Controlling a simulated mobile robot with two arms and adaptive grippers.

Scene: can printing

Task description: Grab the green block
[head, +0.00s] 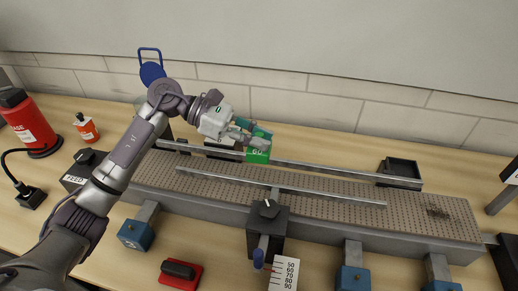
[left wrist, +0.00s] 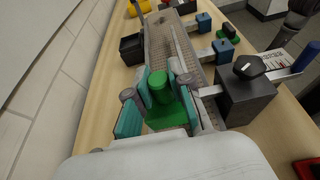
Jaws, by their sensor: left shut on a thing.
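The green block (head: 258,152) shows in the head view near the far edge of the conveyor, with light marks on its front face. My left gripper (head: 251,137) reaches it from the upper left and is shut on it. In the left wrist view the green block (left wrist: 167,118) has a round knob on top and sits between the teal-padded fingers of my left gripper (left wrist: 160,100). Whether the block touches the conveyor surface is hard to tell. My right gripper is in neither view.
The conveyor (head: 420,215) runs across the table, with metal guide rails (head: 340,174) along it. A black control box with a knob (head: 267,225) stands at its front. A red bottle (head: 28,125) and an orange-white container (head: 86,127) stand at left. A black tray (head: 402,170) lies behind the conveyor.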

